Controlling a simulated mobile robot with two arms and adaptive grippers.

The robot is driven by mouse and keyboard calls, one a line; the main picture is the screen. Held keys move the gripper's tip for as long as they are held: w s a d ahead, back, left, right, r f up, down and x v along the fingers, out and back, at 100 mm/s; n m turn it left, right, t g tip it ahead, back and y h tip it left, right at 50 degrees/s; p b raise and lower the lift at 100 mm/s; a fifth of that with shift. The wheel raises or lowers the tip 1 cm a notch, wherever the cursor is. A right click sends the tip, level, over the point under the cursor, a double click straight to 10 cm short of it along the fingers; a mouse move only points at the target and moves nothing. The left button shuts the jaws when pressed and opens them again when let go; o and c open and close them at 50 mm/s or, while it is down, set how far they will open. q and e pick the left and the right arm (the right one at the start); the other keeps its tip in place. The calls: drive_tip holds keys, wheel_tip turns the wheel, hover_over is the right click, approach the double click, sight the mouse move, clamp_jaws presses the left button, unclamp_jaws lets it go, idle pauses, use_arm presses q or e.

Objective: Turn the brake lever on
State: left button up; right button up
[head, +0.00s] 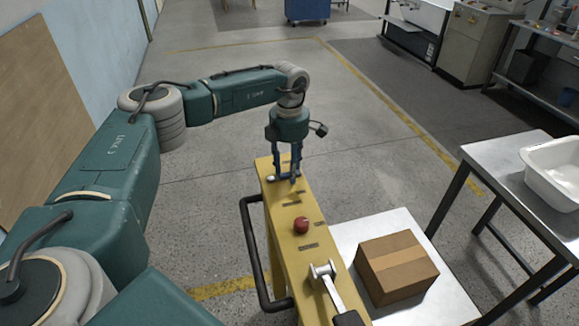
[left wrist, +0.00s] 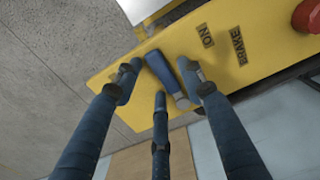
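The brake lever (left wrist: 158,68) is a short dark handle with a grey base on the yellow console, in the left wrist view, near the "BRAKE" and "ON" labels. In the head view my gripper mostly hides it at the console's far end. My left gripper (head: 285,177) points down there. In the left wrist view my left gripper (left wrist: 161,84) is open, its fingers apart around the lever, with gaps visible beside the handle. Whether any finger touches it I cannot tell. My right gripper is not in view.
The yellow console (head: 282,215) also carries a red knob (head: 301,225) and a metal lever with a black grip (head: 347,318). A black rail (head: 252,250) runs along its left side. A cardboard box (head: 397,267) lies at right. A white tub (head: 553,170) sits on a table.

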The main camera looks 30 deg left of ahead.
use_arm(q)
clamp_jaws()
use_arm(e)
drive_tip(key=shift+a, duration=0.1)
